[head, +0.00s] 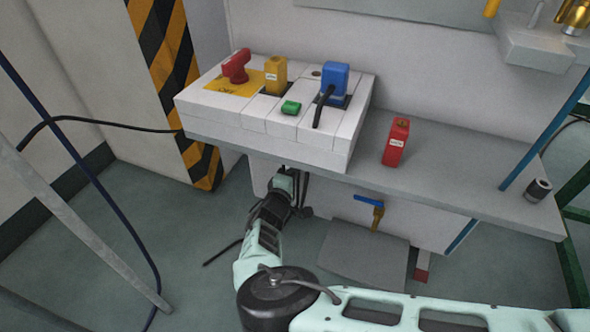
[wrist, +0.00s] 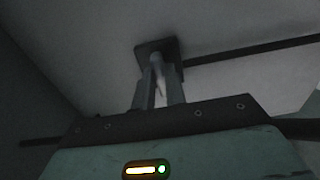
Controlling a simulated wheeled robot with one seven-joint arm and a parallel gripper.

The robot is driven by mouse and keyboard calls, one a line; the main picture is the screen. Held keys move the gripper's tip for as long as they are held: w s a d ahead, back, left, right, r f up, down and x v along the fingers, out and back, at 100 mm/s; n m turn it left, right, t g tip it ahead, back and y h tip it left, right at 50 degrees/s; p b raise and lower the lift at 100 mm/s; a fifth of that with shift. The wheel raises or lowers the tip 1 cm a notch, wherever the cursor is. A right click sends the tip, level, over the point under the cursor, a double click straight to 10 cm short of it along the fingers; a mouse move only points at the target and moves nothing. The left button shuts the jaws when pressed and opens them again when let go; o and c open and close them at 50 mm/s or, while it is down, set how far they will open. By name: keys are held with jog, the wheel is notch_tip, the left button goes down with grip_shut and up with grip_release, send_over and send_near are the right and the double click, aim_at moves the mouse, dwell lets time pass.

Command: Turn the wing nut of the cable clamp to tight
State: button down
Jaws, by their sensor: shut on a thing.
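In the wrist view my gripper (wrist: 159,80) reaches up to the cable clamp, a dark square block (wrist: 147,47) on a pale surface. Its two fingers stand close together on either side of a small grey piece, the wing nut (wrist: 157,62), and are shut on it. The fingers and the dim light hide much of the nut, so its exact angle is hard to tell. In the head view my gripper is below the shelf against the cabinet front; its fingertips, the clamp and the nut are not clear there.
A dark cable (wrist: 250,49) runs right from the clamp. Above my arm, the shelf (head: 450,175) holds a white panel box (head: 260,128) with a red handle (head: 236,66) and blue plug (head: 335,80). A red block (head: 396,143) stands right. A blue-handled yellow valve (head: 376,212) sits below.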

jog(key=shift+f, duration=0.1)
jog(key=c, duration=1.4)
grip_release()
jog(key=shift+c, duration=0.2)
jog(key=p+v, duration=0.3)
jog(key=v, duration=1.4)
jog(key=shift+s, duration=0.2)
jog(key=shift+a, duration=0.1)
